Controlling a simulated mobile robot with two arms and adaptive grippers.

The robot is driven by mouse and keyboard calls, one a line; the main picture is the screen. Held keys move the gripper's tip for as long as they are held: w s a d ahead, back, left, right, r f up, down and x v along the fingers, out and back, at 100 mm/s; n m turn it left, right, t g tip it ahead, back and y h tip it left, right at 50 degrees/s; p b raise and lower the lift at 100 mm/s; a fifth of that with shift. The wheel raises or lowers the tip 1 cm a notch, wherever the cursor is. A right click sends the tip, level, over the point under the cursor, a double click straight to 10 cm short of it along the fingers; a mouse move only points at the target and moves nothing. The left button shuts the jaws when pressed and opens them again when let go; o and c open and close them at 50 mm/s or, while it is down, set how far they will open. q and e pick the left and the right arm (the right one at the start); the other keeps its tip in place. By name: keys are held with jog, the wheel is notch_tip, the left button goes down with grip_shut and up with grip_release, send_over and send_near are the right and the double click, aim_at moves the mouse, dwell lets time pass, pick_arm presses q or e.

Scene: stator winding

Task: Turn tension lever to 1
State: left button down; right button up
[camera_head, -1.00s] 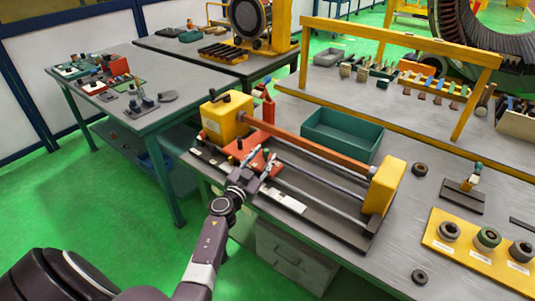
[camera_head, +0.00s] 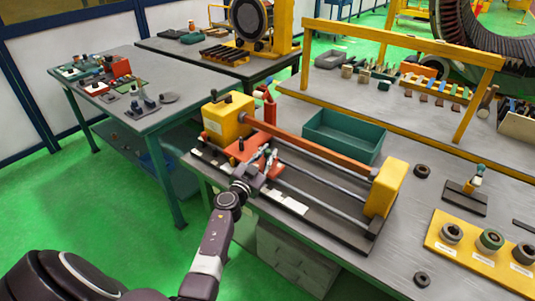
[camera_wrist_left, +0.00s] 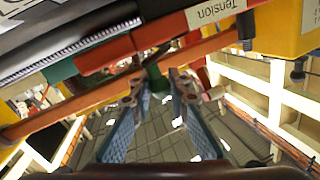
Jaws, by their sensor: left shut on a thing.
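A winding machine on the bench carries a red carriage (camera_head: 246,147) near its yellow left end block. In the left wrist view a red part bears a white "Tension" label (camera_wrist_left: 215,11). A green handle (camera_wrist_left: 156,79), which I take for the tension lever's grip, shows below that red part, between the fingertips. My left gripper (camera_head: 267,156) is at the front of the carriage, its fingers (camera_wrist_left: 158,86) shut on the lever. The lever's body and setting marks are mostly hidden or too small to read. My right gripper is out of view.
A long orange bar (camera_head: 325,151) and metal rods run right from the carriage to a yellow end block (camera_head: 384,187). A green tray (camera_head: 343,135) stands behind. Bench to the right holds a yellow plate (camera_head: 465,262) with rings.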

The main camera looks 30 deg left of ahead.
pick_arm(q)
jog(key=shift+a, duration=0.1)
jog(key=m+h, duration=0.1)
jog(key=h, duration=0.1)
jog(key=shift+s+a+m+h, duration=0.15)
jog(key=shift+a+m+h, duration=0.15)
jog(key=shift+a+m, duration=0.1)
jog(key=h, duration=0.1)
jog(key=m+h, duration=0.1)
jog(key=shift+s+a+f+m+h+b, duration=0.1)
jog(key=shift+a+f+m+h+b, duration=0.05)
jog(key=shift+a+m+h+b, duration=0.15)
jog(key=m+g+h+b, duration=0.1)
jog(key=m+h+b, duration=0.1)
jog(key=h+b, duration=0.1)
jog(key=a+m+g+h+b, duration=0.1)
jog(key=m+h+b, duration=0.1)
jog(key=b, duration=0.2)
jog(key=shift+s+a+f+h+b, duration=0.1)
jog(key=shift+h+b, duration=0.25)
jog(key=shift+h, duration=0.05)
jog(key=shift+r+m+g+h+b, duration=0.2)
jog(key=shift+m+g+h+b, duration=0.1)
jog(key=shift+h+b, duration=0.35)
jog(key=shift+r, duration=0.1)
jog(key=c, duration=1.8)
grip_release()
